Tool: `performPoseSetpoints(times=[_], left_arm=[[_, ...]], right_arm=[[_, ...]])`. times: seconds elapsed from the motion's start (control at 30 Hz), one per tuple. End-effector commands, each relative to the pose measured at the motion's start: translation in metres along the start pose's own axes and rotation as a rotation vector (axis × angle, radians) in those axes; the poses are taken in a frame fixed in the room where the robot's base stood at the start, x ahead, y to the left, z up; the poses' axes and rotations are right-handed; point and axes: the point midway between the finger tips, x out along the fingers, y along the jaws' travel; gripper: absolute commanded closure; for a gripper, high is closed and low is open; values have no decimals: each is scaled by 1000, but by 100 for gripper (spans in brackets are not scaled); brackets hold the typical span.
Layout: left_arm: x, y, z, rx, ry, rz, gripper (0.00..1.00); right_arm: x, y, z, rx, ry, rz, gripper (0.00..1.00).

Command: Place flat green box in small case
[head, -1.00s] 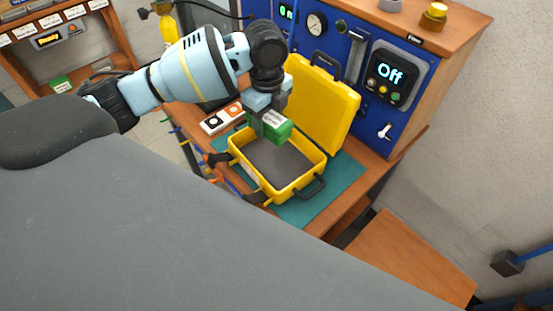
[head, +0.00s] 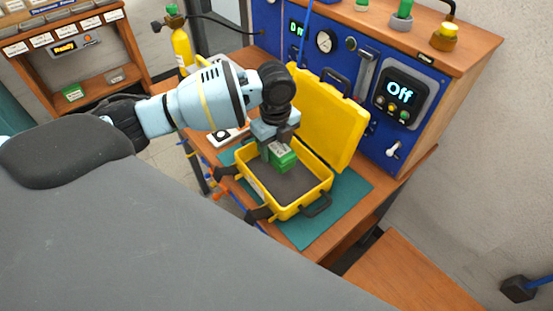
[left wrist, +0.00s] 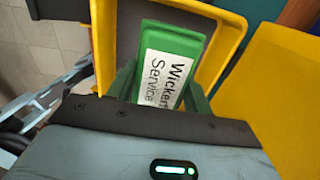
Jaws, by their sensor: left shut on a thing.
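The small case (head: 262,202) is yellow with a dark grey floor and stands open on a teal mat, its lid (head: 333,118) raised behind it. My left gripper (head: 275,158) is shut on the flat green box (head: 284,158) at the rear left part of the case, over its opening. I cannot tell whether the box touches the floor of the case. In the left wrist view the green box (left wrist: 186,42) shows a white label reading "Wickers Service" between the fingers, with the yellow case wall (left wrist: 222,30) around it. My right gripper is not in view.
The teal mat (head: 305,232) lies on the wooden bench. A white device (head: 222,138) lies left of the case. A shelf (head: 118,70) and a yellow cylinder (head: 181,48) are at the back left.

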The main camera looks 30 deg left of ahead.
Motion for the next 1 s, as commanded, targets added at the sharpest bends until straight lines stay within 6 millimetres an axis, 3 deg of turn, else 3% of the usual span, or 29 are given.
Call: performPoseSetpoints(times=[0.07,0.4,0.87,0.9,1.0], left_arm=[[0,-1,0,0,-1,-3,81],[45,-1,0,-1,0,-2,81],[51,-1,0,0,0,-4,81],[51,-1,0,0,0,-3,47],[51,-1,0,0,0,-3,34]], right_arm=[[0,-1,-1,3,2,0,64],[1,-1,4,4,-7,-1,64],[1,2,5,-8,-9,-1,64],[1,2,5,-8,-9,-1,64],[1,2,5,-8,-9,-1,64]])
